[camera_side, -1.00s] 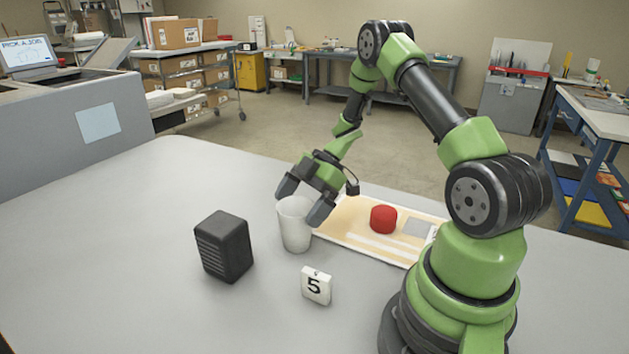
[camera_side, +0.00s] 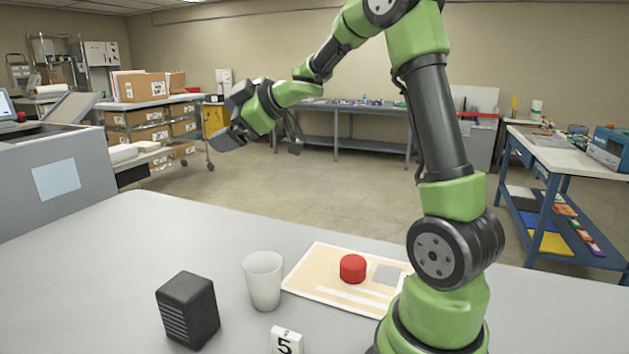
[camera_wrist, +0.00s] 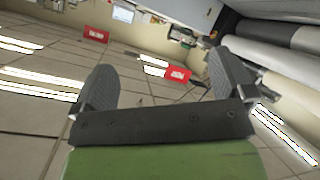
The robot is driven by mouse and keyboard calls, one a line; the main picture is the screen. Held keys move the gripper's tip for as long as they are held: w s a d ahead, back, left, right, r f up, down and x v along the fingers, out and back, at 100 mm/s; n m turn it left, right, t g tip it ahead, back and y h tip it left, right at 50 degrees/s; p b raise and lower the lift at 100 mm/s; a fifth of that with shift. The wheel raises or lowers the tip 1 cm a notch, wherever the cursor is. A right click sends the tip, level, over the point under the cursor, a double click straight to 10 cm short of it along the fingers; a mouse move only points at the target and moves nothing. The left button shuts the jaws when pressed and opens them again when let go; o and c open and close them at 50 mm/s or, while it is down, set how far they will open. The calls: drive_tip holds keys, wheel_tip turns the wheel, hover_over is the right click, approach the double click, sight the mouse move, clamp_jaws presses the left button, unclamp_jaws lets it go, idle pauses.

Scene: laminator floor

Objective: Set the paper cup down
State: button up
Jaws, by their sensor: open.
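The paper cup (camera_side: 263,281) is white and stands upright on the grey table, between the black box and the tan board. My gripper (camera_side: 232,117) is raised well above the table, up and to the left of the cup in the side view, and apart from it. In the wrist view my gripper (camera_wrist: 165,90) has its two dark fingers spread wide with nothing between them. The cup does not show in the wrist view.
A black ribbed box (camera_side: 188,310) stands left of the cup. A tan board (camera_side: 318,262) with a red cylinder (camera_side: 353,268) on it lies to the right. A white number 5 marker (camera_side: 286,341) is in front. The table's left part is clear.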

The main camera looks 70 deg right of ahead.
drive_tip(key=s+a+r+m+h, duration=0.5)
drive_tip(key=s+m, duration=0.3)
drive_tip(key=s, duration=0.1)
drive_tip(key=s+a+f+m+g+y, duration=0.1)
drive_tip(key=s+a+f+g+y, duration=0.2)
drive_tip(key=s+a, duration=0.3)
drive_tip(key=s+a+f+m+g+y, duration=0.2)
drive_tip(key=s+a, duration=0.4)
drive_tip(key=s, duration=0.3)
drive_tip(key=shift+f+g+y, duration=0.4)
drive_tip(key=shift+f+y, duration=0.3)
drive_tip(key=shift+f, duration=0.1)
